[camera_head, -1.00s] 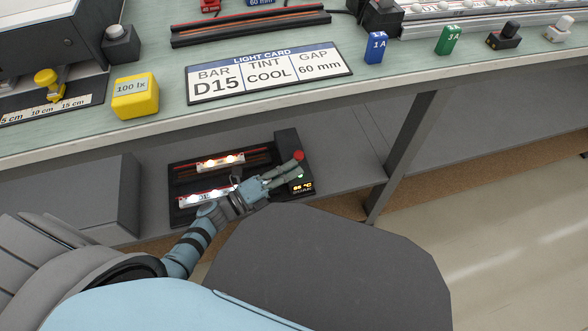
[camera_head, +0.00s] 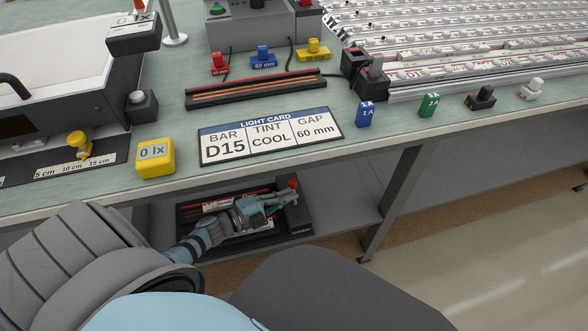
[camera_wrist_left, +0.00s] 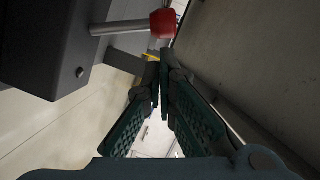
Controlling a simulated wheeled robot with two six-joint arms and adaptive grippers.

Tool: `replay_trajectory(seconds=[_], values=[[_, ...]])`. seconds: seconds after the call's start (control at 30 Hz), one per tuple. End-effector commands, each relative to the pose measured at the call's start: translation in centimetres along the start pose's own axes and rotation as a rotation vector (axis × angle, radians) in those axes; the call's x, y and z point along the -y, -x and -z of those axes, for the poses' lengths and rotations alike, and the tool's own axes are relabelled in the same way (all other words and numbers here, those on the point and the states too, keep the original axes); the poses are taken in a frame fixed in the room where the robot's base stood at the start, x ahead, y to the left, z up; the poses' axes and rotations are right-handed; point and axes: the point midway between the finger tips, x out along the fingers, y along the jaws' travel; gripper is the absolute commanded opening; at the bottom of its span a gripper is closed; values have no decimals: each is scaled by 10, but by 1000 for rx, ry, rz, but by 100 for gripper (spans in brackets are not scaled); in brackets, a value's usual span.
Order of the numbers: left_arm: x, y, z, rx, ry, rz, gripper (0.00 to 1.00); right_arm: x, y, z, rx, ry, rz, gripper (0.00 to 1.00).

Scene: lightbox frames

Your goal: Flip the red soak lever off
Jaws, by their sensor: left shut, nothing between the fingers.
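The soak lever has a red knob (camera_head: 292,184), which shows on the dark soak unit (camera_head: 300,215) on the shelf under the bench. In the left wrist view the red knob (camera_wrist_left: 163,23) sits at the end of a metal stem coming out of a dark housing (camera_wrist_left: 60,45). My left gripper (camera_head: 288,195) is shut and empty, close beside the knob. In the left wrist view its fingertips (camera_wrist_left: 157,66) are together just below the knob, with a small gap seeming to show. The bars in the soak unit look unlit, and my arm covers part of them. My right gripper is out of view.
The bench edge and a grey leg (camera_head: 392,200) are near the shelf. The shelf right of the unit is clear.

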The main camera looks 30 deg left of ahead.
Motion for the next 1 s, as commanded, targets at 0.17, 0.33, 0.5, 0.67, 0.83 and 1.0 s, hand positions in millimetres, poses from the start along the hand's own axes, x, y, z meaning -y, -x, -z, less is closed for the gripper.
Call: replay_trajectory(seconds=[0.17,0.33,0.5,0.67,0.83,1.0], values=[[6,5,12,-4,1,-2,0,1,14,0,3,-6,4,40],[9,25,29,-10,2,-10,0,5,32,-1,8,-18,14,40],[10,68,27,-10,1,-9,0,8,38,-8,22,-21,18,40],[10,99,26,-7,1,-7,0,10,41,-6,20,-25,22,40],[10,113,25,-8,0,-6,0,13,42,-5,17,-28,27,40],[10,114,25,-10,0,-5,0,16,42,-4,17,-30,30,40]])
